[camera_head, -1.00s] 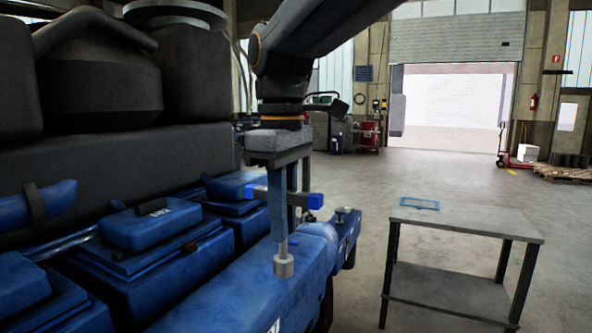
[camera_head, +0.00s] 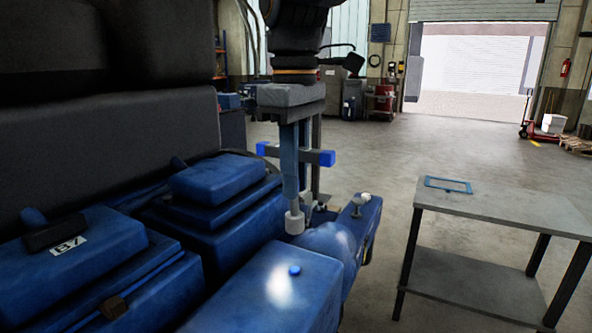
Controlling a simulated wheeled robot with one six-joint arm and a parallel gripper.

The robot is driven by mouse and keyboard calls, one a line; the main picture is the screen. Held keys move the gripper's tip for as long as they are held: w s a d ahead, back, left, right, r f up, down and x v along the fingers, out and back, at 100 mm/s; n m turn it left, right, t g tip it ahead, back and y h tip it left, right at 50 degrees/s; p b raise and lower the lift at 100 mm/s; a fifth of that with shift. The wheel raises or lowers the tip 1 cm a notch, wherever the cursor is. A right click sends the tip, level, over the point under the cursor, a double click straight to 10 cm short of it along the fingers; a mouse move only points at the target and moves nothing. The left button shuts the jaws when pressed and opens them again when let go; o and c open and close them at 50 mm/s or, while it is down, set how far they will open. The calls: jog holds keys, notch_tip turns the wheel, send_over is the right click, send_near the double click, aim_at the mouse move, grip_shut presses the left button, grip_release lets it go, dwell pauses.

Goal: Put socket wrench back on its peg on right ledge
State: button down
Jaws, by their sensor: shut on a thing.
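The socket wrench (camera_head: 327,158) is a T-shape: a crossbar with blue ends and a shaft hanging down to a pale round socket. My gripper (camera_head: 301,165) is shut on it near the crossbar and holds it upright. The socket end appears over the far part of the blue engine ledge (camera_head: 250,305); whether it touches anything I cannot tell. A small blue knob (camera_head: 295,270) stands on the near ledge top. A pale knob (camera_head: 362,200) stands on the blue block beyond. Which of these, if any, is the wrench's peg I cannot tell.
Blue engine covers (camera_head: 220,178) fill the left, with a dark bulky housing (camera_head: 100,150) above. A grey two-shelf table (camera_head: 510,208) stands at right with a flat blue frame (camera_head: 448,185) on it. Open floor lies between ledge and table.

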aim_at(296, 215)
notch_tip(296, 215, down, 6)
jog(key=b, duration=0.6)
jog(key=shift+f, duration=0.65)
jog(key=shift+s+p, duration=0.1)
jog(key=shift+p, duration=0.25)
jog(key=shift+f+b, duration=0.45)
jog(key=shift+f, duration=0.65)
jog(key=c, duration=1)
grip_release()
jog(key=shift+c, duration=0.2)
jog(key=shift+r, duration=0.1)
notch_tip(296, 215, up, 9)
jog(key=p, duration=0.8)
jog(key=shift+p, duration=0.3)
